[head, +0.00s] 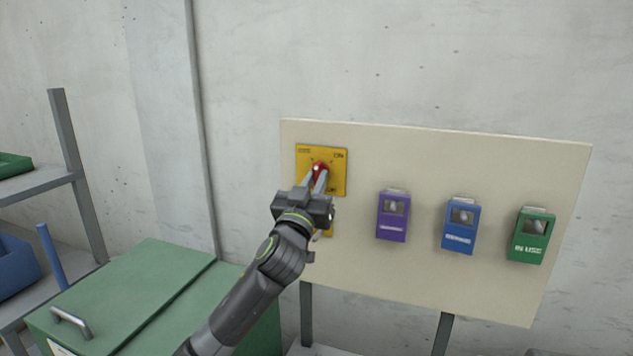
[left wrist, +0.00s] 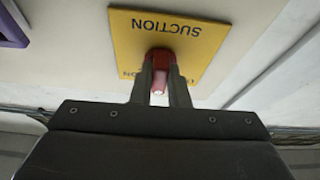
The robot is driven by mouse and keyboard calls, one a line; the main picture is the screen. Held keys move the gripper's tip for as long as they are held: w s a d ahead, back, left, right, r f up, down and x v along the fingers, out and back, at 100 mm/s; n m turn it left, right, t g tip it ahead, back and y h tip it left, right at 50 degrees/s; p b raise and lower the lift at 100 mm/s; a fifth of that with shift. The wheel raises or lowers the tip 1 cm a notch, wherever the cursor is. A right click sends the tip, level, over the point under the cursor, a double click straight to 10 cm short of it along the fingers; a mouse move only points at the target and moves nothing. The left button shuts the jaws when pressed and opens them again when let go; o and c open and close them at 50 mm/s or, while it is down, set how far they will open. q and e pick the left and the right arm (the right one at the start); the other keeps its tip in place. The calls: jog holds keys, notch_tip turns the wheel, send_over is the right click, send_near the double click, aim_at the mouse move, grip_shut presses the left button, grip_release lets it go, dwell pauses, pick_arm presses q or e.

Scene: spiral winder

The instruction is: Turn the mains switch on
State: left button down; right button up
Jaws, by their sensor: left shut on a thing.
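A yellow switch plate (head: 336,177) is fixed to the upper left of a cream panel. A red rotary knob (head: 319,168) with a pale mark sits at its middle. My left gripper (head: 318,178) has its fingers around the knob and is shut on it. In the left wrist view the red knob (left wrist: 160,62) lies between the two fingers, in front of the yellow plate (left wrist: 205,45), which reads "SUCTION" upside down. More lettering is partly hidden by the fingers. The knob's exact angle is hard to tell. My right gripper is not in view.
The cream panel (head: 450,275) also carries purple (head: 393,216), blue (head: 461,226) and green (head: 531,236) boxes. A bit of yellow shows below my gripper. A green chest (head: 140,285) and a shelf (head: 40,187) stand left. Wall space above is clear.

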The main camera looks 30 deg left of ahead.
pick_arm(q)
jog(key=m+h+p, duration=0.1)
jog(key=m, duration=0.1)
jog(key=m+h+p, duration=0.1)
jog(key=m+h, duration=0.1)
jog(key=m, duration=0.1)
jog(key=shift+a+r+m, duration=0.2)
jog(key=shift+m, duration=0.1)
jog(key=m+h+p, duration=0.1)
jog(key=m+p, duration=0.1)
jog(key=m+h+p, duration=0.1)
jog(key=m+p, duration=0.1)
jog(key=m, duration=0.1)
jog(key=shift+a+r+h+p, duration=0.15)
jog(key=shift+h+p, duration=0.25)
jog(key=shift+m+g+h+p, duration=0.3)
jog(key=shift+m+h+p, duration=0.3)
jog(key=shift+m+p, duration=0.75)
jog(key=shift+f, duration=0.2)
jog(key=c, duration=1.4)
grip_release()
jog(key=shift+s, duration=0.15)
